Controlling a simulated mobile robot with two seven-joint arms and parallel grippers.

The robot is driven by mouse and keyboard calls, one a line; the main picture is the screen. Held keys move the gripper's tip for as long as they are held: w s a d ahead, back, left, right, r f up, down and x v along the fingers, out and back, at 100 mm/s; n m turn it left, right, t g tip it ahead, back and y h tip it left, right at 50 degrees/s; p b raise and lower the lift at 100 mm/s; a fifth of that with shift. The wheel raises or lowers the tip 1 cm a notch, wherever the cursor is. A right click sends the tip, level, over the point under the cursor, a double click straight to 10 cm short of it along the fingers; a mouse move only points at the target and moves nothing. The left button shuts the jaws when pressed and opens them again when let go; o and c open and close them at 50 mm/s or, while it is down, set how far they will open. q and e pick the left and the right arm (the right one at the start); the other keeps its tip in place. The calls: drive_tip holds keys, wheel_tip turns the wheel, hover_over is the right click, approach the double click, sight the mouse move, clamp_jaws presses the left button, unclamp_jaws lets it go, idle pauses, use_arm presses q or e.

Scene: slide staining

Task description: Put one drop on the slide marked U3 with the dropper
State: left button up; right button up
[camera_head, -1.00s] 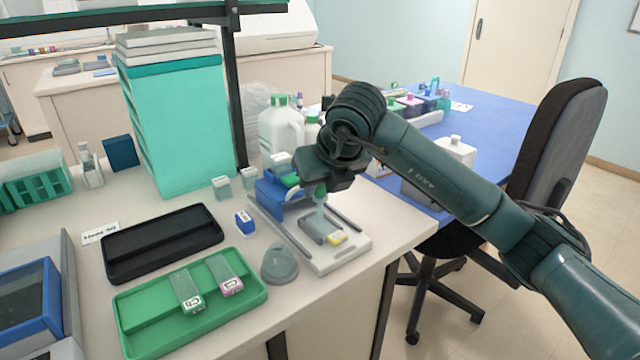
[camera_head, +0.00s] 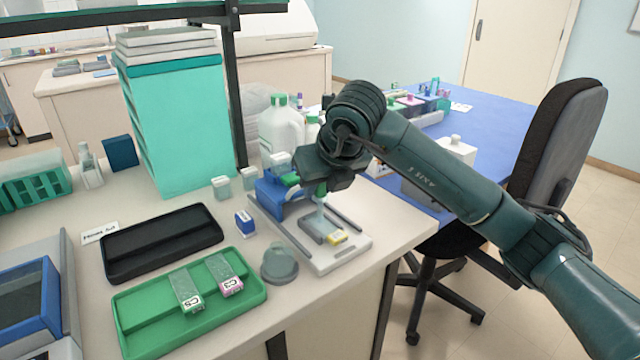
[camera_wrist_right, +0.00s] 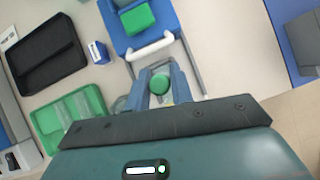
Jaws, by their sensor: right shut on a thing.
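My right gripper (camera_head: 322,184) is shut on the dropper, whose green top (camera_wrist_right: 159,84) shows between the fingers in the wrist view. The dropper's pale, clear body (camera_head: 319,212) points down over a slide with a yellow end label (camera_head: 338,237). That slide lies on the white stand (camera_head: 354,254). I cannot tell whether the tip touches the slide, and its label is too small to read. Two other slides, one white-labelled (camera_head: 186,291) and one pink-labelled (camera_head: 225,270), lie in the green tray (camera_head: 137,325). My left gripper is out of view.
A black tray (camera_head: 160,240), a small blue box (camera_head: 244,223) and small clear jars (camera_head: 221,187) are farther left. A blue holder (camera_head: 272,197) and a white jug (camera_head: 285,130) stand behind. The bench edge is close on the right.

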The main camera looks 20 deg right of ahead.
idle(0.3)
drive_tip(key=shift+r+p, duration=1)
drive_tip(key=shift+r, duration=0.6)
drive_tip(key=shift+r+p, duration=1.1)
drive_tip(key=shift+r, duration=0.8)
